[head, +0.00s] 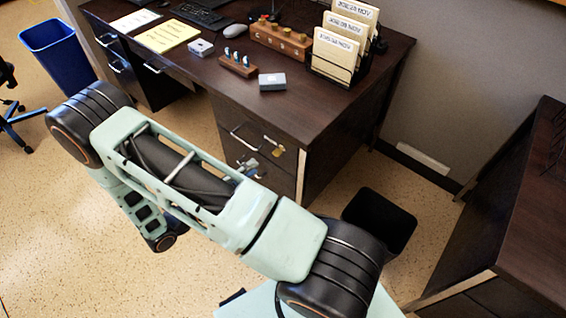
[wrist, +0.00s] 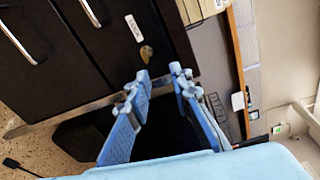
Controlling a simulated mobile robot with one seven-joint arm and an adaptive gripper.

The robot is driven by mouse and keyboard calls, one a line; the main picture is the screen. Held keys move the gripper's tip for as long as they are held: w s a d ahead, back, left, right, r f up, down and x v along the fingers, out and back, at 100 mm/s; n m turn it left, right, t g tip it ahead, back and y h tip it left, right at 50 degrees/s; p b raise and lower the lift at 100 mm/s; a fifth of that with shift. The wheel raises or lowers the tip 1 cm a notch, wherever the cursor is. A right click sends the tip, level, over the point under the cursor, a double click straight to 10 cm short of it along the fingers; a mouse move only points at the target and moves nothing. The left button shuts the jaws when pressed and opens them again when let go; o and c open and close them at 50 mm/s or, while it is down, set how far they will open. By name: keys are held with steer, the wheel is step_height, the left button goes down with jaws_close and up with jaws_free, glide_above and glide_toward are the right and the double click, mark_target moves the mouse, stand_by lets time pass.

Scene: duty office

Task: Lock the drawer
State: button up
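The desk's right pedestal has dark drawer fronts with metal handles. The upper drawer (head: 232,122) looks closed. It carries a small pale label (head: 269,139) and a brass-coloured lock piece, seemingly a key (head: 278,151), at its right side. In the wrist view, turned sideways, the key (wrist: 146,53) and label (wrist: 133,27) show on the dark front. My gripper (wrist: 158,76) has two blue fingers spread apart with nothing between them. Its tips point towards the front, just short of the key in the picture. In the head view my arm mostly hides the gripper.
The desktop (head: 215,75) holds a folder rack (head: 338,50), wooden holders, small boxes, yellow paper and a mouse. A blue bin (head: 58,52) stands at far left. A dark cabinet (head: 520,200) stands at right. Speckled floor (head: 120,270) is open in front of the desk.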

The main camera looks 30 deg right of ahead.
steer(key=w+d+f+n+t+b, duration=0.1)
steer(key=w+d+f+n, duration=0.1)
steer(key=d, duration=0.7)
steer(key=shift+w+d+f+n, duration=0.3)
steer(key=shift+w+d+f, duration=0.1)
steer(key=shift+w+f, duration=0.35)
jaws_close()
